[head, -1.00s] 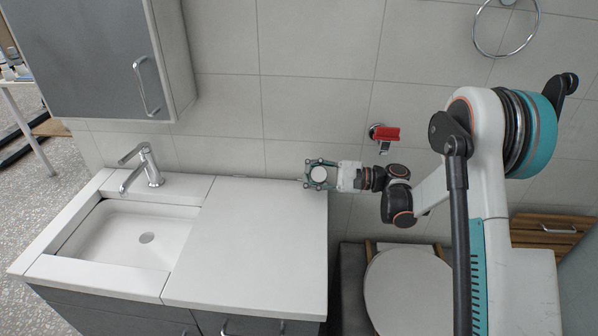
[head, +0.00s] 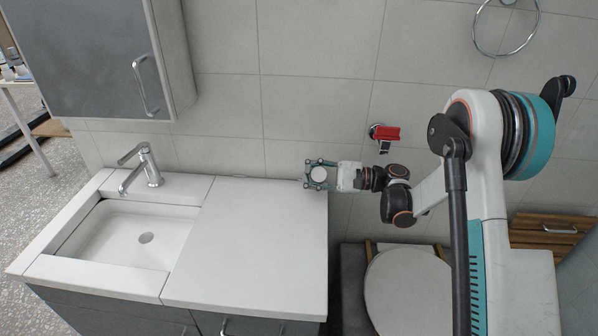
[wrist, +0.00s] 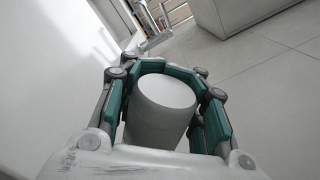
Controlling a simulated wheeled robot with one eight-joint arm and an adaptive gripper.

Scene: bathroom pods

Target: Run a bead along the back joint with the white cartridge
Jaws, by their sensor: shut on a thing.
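My gripper (head: 319,174) is at the right end of the white countertop, close to the tiled back wall. It is shut on the white cartridge (head: 318,174), whose round pale end faces the head camera. In the wrist view the cartridge (wrist: 162,108) is a white cylinder between the two green-padded fingers. Its nozzle is hidden in both views. The back joint (head: 262,178) runs where the countertop (head: 255,240) meets the wall. I cannot tell whether the cartridge touches the joint.
A basin (head: 135,240) with a chrome tap (head: 146,168) lies left of the bare counter. A grey cabinet (head: 90,55) hangs above it. A red-handled valve (head: 385,133) juts from the wall near my arm. A toilet (head: 408,290) stands below right.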

